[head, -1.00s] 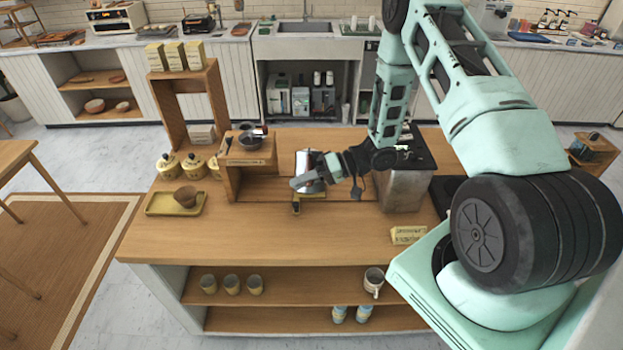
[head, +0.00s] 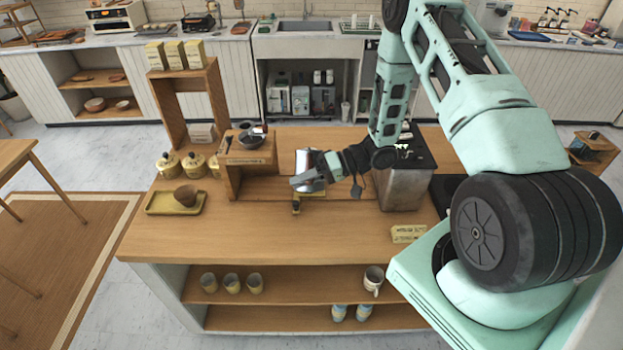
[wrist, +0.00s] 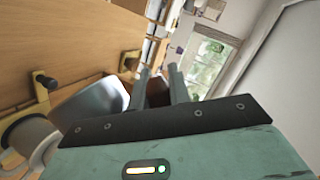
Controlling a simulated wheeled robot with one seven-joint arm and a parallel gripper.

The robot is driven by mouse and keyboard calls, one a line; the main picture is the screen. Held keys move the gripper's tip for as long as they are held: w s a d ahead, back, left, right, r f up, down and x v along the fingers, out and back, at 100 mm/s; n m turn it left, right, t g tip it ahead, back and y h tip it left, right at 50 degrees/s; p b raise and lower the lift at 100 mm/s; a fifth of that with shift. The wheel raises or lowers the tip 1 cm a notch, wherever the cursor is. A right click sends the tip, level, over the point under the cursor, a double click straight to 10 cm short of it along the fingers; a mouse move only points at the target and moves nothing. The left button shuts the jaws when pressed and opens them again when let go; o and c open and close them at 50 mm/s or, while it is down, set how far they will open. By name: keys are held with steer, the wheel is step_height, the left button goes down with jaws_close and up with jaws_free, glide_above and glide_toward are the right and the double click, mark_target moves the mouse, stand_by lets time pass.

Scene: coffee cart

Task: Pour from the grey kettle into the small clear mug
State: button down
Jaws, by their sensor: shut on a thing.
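The grey kettle (head: 309,161) is a silvery vessel over the middle of the wooden counter in the head view. It also shows in the wrist view as a smooth grey body (wrist: 92,100) left of the fingers. My gripper (head: 303,181) is in front of the kettle, partly covering it. In the wrist view, my gripper (wrist: 160,82) has its two fingers around a dark brown part (wrist: 157,94), which looks like the kettle's handle. I cannot make out the small clear mug for certain. A pale rounded shape (wrist: 32,135) sits at lower left in the wrist view.
A wooden shelf box (head: 235,182) stands left of the kettle and a metal-sided machine (head: 403,188) right of it. A small black and yellow item (head: 296,207) lies in front. A yellow tray (head: 157,207) with a brown bowl is further left. The front counter is mostly clear.

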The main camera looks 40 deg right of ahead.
stand_by(0.3)
steer(key=shift+s+a+f+n+b, duration=0.1)
steer(key=shift+f+n+b, duration=0.1)
steer(key=shift+f+b, duration=0.35)
steer(key=shift+s+a+f+n+b, duration=0.1)
steer(key=shift+f+n+b, duration=0.1)
steer(key=shift+f+b, duration=0.3)
step_height(320, 180, up, 6)
steer(key=p, duration=0.3)
stand_by(0.6)
steer(key=shift+f, duration=0.1)
step_height(320, 180, down, 6)
steer(key=b, duration=0.4)
stand_by(0.6)
